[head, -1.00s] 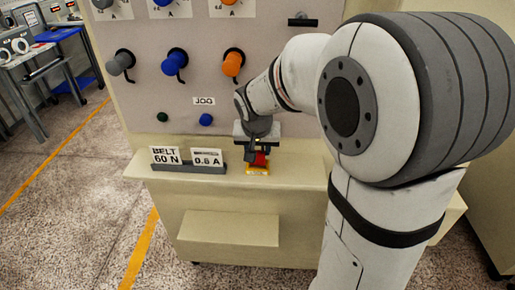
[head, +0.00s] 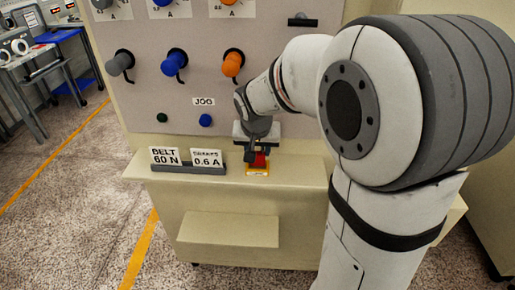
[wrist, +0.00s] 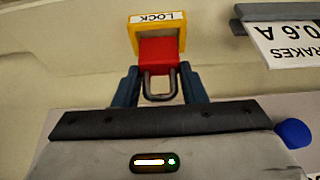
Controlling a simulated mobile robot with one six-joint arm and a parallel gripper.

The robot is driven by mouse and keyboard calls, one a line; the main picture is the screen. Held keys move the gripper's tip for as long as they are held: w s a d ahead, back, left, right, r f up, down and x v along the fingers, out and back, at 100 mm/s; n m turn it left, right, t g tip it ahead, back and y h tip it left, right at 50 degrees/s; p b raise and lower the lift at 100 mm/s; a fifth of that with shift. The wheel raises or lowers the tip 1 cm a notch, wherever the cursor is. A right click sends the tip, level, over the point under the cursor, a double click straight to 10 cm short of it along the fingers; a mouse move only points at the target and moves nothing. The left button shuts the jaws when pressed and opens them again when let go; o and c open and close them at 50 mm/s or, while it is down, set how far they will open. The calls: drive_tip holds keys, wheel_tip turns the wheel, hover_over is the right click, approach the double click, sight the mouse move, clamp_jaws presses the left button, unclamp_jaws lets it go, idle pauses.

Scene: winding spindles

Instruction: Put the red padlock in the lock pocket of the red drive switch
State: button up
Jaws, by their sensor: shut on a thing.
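The red padlock (wrist: 159,53) is between my gripper's two dark fingers (wrist: 159,84) in the wrist view, its grey shackle toward the gripper. My gripper (head: 257,154) is shut on it above the console ledge. The yellow lock pocket (wrist: 158,26), labelled LOCK, is right at the padlock's far side; the red body overlaps its open near side. I cannot tell how deep it sits or whether it touches the bottom. In the head view the padlock (head: 261,159) shows just above the yellow pocket (head: 258,172), partly hidden by a finger. No red switch is clearly seen.
A grey holder (head: 188,168) with BELT and BRAKES cards stands left of the pocket on the ledge (head: 310,168). Behind rises the panel with grey (head: 121,62), blue (head: 174,63) and orange (head: 232,64) knobs and a blue button (head: 206,120).

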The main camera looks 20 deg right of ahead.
drive_tip(key=shift+f+b, duration=0.55)
drive_tip(key=shift+b, duration=0.1)
idle(0.3)
drive_tip(key=o, duration=1.1)
drive_tip(key=v, duration=0.7)
drive_tip(key=shift+s+a+r, duration=0.1)
drive_tip(key=shift+s+r, duration=0.1)
drive_tip(key=shift+r, duration=0.15)
drive_tip(key=s+f+n, duration=0.1)
drive_tip(key=s+f, duration=0.1)
drive_tip(key=s, duration=0.4)
drive_tip(key=s+f+n+g+y, duration=0.1)
drive_tip(key=s+f, duration=0.1)
drive_tip(key=s, duration=0.4)
drive_tip(key=s+f+n, duration=0.1)
drive_tip(key=s+f, duration=0.1)
drive_tip(key=s, duration=0.4)
drive_tip(key=shift+s+d+f+n+g, duration=0.1)
drive_tip(key=shift+d+n+g, duration=0.1)
drive_tip(key=shift+n+g, duration=0.15)
